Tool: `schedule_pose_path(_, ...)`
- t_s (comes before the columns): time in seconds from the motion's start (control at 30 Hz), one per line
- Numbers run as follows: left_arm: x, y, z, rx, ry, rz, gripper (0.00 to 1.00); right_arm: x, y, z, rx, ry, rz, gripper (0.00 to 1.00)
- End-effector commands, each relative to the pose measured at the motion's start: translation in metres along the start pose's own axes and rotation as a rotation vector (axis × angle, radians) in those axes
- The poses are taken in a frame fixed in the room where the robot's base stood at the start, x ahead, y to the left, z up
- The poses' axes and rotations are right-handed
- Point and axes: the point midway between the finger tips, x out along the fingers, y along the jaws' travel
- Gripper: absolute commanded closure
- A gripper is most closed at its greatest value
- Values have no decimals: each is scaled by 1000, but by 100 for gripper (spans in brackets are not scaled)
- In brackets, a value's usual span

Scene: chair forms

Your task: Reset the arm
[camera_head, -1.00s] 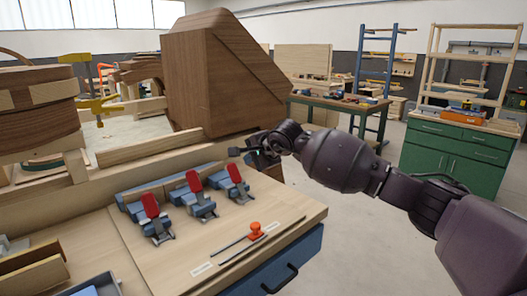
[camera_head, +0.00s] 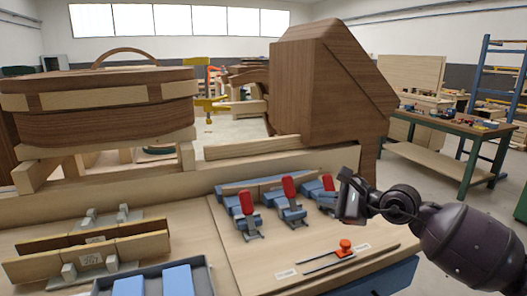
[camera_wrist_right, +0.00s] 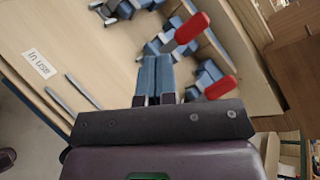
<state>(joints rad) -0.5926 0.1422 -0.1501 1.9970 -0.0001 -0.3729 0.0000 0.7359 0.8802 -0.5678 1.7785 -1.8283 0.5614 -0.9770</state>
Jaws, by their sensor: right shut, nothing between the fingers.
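My right arm comes in from the right in the head view, and its gripper (camera_head: 349,190) hangs above the right end of the workbench. It is beside the rightmost red-handled clamp (camera_head: 326,190) and partly overlaps it in the picture. In the right wrist view the two blue-grey fingers (camera_wrist_right: 155,70) lie together, shut and empty, over the bench board. Two more red-handled clamps (camera_head: 289,200) (camera_head: 247,215) stand to the left on the board. My left gripper is not in view.
An orange-knobbed slider (camera_head: 346,246) with thin rods lies at the board's front, near small labels. A large dark wooden block (camera_head: 320,85) stands behind the bench. A round wooden form (camera_head: 100,105) is at left, with blue pads (camera_head: 178,280) in a tray below. A green table (camera_head: 450,125) stands back right.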

Motion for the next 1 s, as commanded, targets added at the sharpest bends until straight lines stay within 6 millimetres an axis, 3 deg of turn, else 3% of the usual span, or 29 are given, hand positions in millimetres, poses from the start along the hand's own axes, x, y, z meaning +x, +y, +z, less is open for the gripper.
schedule_pose_path(0.03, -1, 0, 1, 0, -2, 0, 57, 2, 20, 10, 137, -98, -26, 100)
schedule_pose_path(0.2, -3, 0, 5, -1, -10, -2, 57, -10, 50, 38, 627, -390, -158, 100)
schedule_pose_path(0.37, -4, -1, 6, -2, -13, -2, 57, -39, 63, 34, 1117, -610, -321, 100)
schedule_pose_path(0.57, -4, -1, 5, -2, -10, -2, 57, -86, 87, -8, 1732, -812, -594, 100)
schedule_pose_path(0.67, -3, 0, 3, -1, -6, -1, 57, -110, 110, -38, 2032, -886, -764, 100)
schedule_pose_path(0.77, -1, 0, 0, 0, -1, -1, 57, -136, 144, -69, 2315, -938, -964, 100)
schedule_pose_path(0.9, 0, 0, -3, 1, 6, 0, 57, -170, 207, -104, 2677, -974, -1296, 100)
schedule_pose_path(0.93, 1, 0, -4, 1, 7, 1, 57, -178, 223, -109, -2606, 925, 1307, 100)
schedule_pose_path(1.0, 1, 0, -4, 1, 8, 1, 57, -194, 259, -117, -2405, 804, 1304, 100)
